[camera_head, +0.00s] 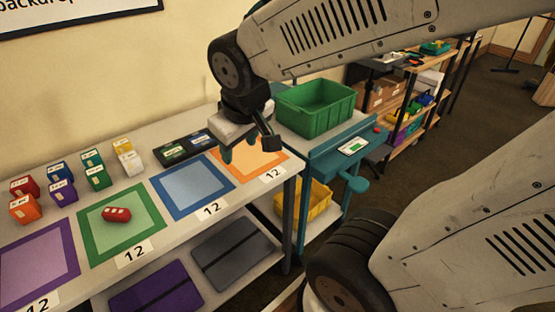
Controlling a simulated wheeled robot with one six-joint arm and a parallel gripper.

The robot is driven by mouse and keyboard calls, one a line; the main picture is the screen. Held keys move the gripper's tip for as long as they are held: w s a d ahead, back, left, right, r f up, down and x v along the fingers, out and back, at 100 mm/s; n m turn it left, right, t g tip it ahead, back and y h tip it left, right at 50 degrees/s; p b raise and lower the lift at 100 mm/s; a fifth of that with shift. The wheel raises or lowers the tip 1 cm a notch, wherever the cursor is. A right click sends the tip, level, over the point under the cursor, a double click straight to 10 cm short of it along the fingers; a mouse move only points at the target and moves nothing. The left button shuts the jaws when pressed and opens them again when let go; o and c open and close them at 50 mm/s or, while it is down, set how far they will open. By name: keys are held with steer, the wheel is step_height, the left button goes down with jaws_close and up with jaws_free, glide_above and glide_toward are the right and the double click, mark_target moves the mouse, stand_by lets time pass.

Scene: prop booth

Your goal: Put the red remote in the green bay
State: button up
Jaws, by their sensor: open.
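A small red remote (116,214) with pale buttons lies within the green bay (152,228), a green-framed square on the white table. It sits inside the frame, near its middle, and nothing covers it. My gripper (248,151) is open and empty. It hangs over the orange bay (277,167) at the right end of the table, well to the right of the remote and apart from it.
A blue bay (225,201) lies between the green and orange bays, and a purple bay (65,229) at left. Several coloured boxes (93,172) stand behind them. A dark tray (174,155) lies at the back. A green crate (316,112) stands at right.

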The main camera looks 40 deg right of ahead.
steer(key=s+r+m+g+y, duration=0.1)
steer(key=s+r+g, duration=0.2)
steer(key=s, duration=0.9)
steer(key=shift+a+r, duration=0.2)
steer(key=shift+a, duration=0.2)
